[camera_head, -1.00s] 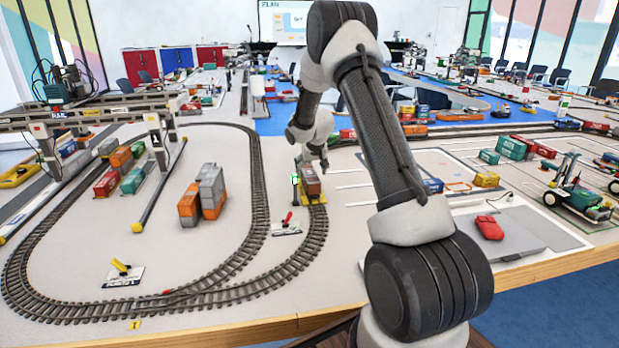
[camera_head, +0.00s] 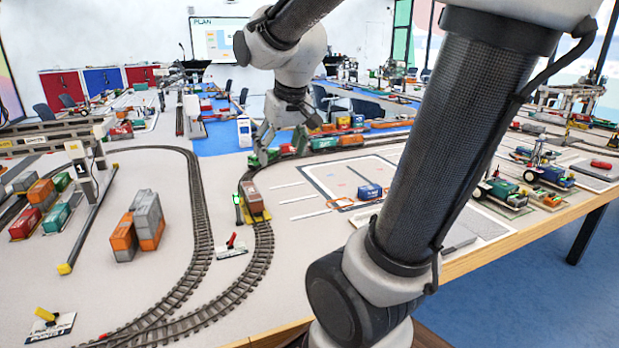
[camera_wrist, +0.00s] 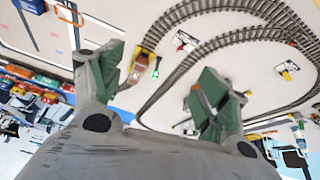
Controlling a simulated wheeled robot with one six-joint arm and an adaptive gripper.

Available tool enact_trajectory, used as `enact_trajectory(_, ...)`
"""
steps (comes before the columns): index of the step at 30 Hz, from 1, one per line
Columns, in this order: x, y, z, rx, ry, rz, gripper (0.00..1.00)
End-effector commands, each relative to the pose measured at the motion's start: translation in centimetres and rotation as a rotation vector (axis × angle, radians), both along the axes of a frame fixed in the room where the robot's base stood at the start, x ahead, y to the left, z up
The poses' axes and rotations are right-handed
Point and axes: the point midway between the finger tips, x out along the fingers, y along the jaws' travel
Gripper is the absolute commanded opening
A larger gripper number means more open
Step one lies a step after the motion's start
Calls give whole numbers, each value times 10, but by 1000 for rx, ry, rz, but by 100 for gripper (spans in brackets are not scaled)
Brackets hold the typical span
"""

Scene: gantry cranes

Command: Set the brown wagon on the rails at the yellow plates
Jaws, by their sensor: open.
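The brown wagon (camera_head: 251,197) stands upright on the curved track (camera_head: 262,245) at the yellow plates (camera_head: 260,217), beside a small post with a green light (camera_head: 238,207). Whether its wheels sit exactly on the rails is too small to tell. My gripper (camera_head: 281,152) is open and empty, raised above and behind the wagon, apart from it. In the wrist view my gripper (camera_wrist: 158,80) shows its two green-padded fingers spread wide. The wagon (camera_wrist: 136,72) shows there beside the left finger, with a yellow plate (camera_wrist: 149,48) at its end.
Orange and grey containers (camera_head: 139,227) are stacked inside the track loop. A red-handled lever (camera_head: 231,242) stands between the tracks. A gantry crane (camera_head: 85,160) is at the left. A blue container (camera_head: 369,191) lies on the marked area at the right.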

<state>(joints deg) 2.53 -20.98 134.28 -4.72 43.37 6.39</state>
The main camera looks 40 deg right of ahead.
Motion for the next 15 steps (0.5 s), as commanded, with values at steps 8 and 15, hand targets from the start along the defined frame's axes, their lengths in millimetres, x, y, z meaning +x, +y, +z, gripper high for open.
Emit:
enact_trajectory(8,-121,25,-10,30,27,93,75)
enact_trajectory(15,-140,29,-16,37,37,112,75)
